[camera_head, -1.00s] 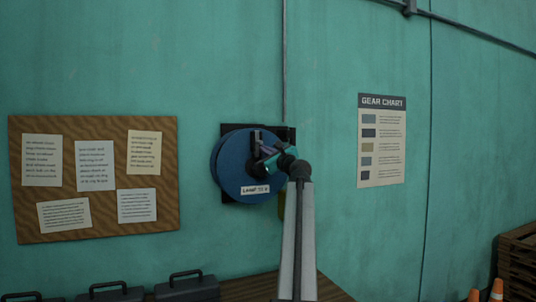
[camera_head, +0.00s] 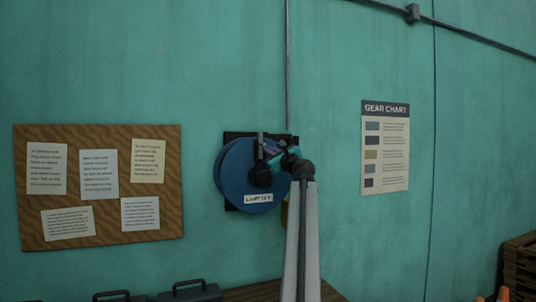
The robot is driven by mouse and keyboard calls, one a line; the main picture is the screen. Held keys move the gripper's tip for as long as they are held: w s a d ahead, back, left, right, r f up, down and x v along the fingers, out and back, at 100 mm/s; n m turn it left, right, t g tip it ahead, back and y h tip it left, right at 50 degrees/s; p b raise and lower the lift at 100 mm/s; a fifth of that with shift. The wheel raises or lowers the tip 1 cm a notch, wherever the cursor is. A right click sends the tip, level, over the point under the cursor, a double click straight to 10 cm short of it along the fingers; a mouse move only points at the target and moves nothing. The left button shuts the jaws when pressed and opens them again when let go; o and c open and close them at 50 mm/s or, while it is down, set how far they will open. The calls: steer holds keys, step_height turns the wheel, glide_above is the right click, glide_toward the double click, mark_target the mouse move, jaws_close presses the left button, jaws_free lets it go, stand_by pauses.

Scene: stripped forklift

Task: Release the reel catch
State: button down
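A round blue reel (camera_head: 236,172) is mounted on a dark plate on the teal wall, near the middle of the head view. A white label (camera_head: 258,198) sits on its lower face. My arm reaches up from the bottom, and its dark and teal end lies in front of the reel's right side. My gripper (camera_head: 262,165) is at the reel's face, small and dark against it. I cannot tell whether its fingers are open or shut. The catch cannot be made out apart from the dark parts there.
A cork board (camera_head: 100,215) with several papers hangs on the left. A gear chart (camera_head: 385,146) hangs on the right. Dark toolboxes (camera_head: 190,292) stand on a wooden surface (camera_head: 262,291) below.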

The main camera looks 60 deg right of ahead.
steer(key=shift+a, duration=0.1)
step_height(320, 180, down, 4)
steer(key=d+b, duration=0.2)
steer(key=b, duration=0.1)
steer(key=b+v, duration=0.2)
steer(key=v, duration=0.9)
steer(key=shift+r, duration=0.25)
steer(key=shift+s, duration=0.15)
